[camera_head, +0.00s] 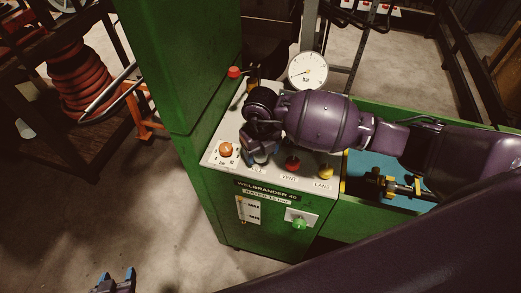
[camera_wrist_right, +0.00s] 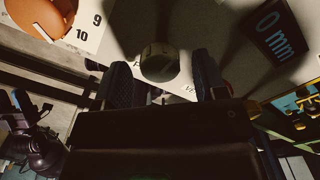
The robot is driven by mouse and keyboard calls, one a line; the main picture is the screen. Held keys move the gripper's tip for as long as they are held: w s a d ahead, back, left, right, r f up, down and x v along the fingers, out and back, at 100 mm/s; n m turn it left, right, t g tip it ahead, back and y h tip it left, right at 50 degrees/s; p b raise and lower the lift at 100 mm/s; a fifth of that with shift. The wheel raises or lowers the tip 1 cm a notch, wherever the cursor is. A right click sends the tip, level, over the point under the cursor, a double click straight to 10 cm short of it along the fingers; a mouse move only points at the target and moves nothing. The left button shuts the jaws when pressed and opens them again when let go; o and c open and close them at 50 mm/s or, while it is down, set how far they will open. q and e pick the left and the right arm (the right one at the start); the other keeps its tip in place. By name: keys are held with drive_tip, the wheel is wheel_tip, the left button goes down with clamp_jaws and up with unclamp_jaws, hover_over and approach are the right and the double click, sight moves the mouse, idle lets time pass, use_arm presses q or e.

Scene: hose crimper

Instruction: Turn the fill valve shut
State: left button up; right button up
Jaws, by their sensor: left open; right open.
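The fill valve (camera_wrist_right: 158,62) is a pale round knob on the machine's panel in the right wrist view. In the head view my right gripper hides it, along with most of its label. My right gripper (camera_head: 261,156) is open, low over the panel. In the right wrist view its two dark fingers (camera_wrist_right: 163,80) stand on either side of the knob, with gaps showing; I cannot tell how far down they reach around it. My left gripper (camera_head: 117,278) is open and empty over the floor at the bottom left of the head view.
An orange dial knob (camera_head: 226,149) lies left of my right gripper; the red vent knob (camera_head: 291,163) and yellow lane knob (camera_head: 325,172) lie right. A pressure gauge (camera_head: 307,70) stands behind. A green knob (camera_head: 299,223) is on the front face. A green column rises at left.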

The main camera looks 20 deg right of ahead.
drive_tip(key=shift+f, duration=0.35)
drive_tip(key=c, duration=0.9)
